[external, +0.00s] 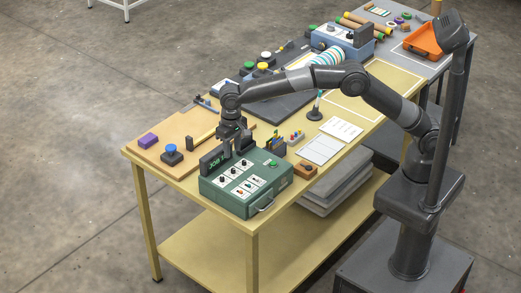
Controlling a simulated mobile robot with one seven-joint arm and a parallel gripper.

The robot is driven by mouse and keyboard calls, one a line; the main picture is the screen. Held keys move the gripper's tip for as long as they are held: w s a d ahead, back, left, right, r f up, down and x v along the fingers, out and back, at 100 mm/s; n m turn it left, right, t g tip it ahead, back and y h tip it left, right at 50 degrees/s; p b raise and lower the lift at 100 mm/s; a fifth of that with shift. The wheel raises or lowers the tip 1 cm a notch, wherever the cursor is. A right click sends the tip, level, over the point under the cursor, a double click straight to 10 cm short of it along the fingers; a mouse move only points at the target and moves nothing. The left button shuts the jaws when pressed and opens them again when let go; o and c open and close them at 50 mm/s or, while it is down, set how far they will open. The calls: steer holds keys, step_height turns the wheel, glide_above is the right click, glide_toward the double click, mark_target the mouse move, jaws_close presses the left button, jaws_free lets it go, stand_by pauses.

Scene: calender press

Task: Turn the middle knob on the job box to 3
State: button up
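The green job box (223,201) stands at the near end of the yellow workbench. Its sloped top has a row of dark knobs on white plates, with a row of small coloured controls in front of them. The middle knob (234,169) is small here, and I cannot read its pointer or the numbers. A dark display (214,160) with green text stands upright at the box's back left. My gripper (236,149) points down over the back edge of the box, behind the knobs. It appears apart from the middle knob. Its finger gap is too small and dark to judge.
A brown block (305,169) and white sheets (320,150) lie to the right. A handle (266,205) sticks out at the box's front.

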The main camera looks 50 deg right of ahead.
step_height(320, 180, up, 3)
steer(key=shift+f, duration=0.1)
stand_by(0.5)
steer(key=s+d+r+t, duration=0.1)
steer(key=d+r, duration=0.4)
steer(key=d, duration=0.5)
steer(key=d+r+y, duration=0.1)
steer(key=d+r, duration=0.4)
steer(key=d, duration=0.6)
steer(key=s+d+r+t, duration=0.1)
steer(key=d+r, duration=0.4)
steer(key=d, duration=0.5)
steer(key=s+d+t, duration=0.2)
steer(key=s+d, duration=0.8)
steer(key=d, duration=0.4)
steer(key=s+d+f, duration=0.4)
steer(key=s, duration=0.2)
steer(key=s+d+f+t+h, duration=0.1)
steer(key=s+d+f, duration=0.2)
steer(key=s, duration=0.3)
steer(key=shift+s+d+f+t, duration=0.25)
steer(key=shift+d+f+t, duration=0.1)
steer(key=shift+d, duration=0.5)
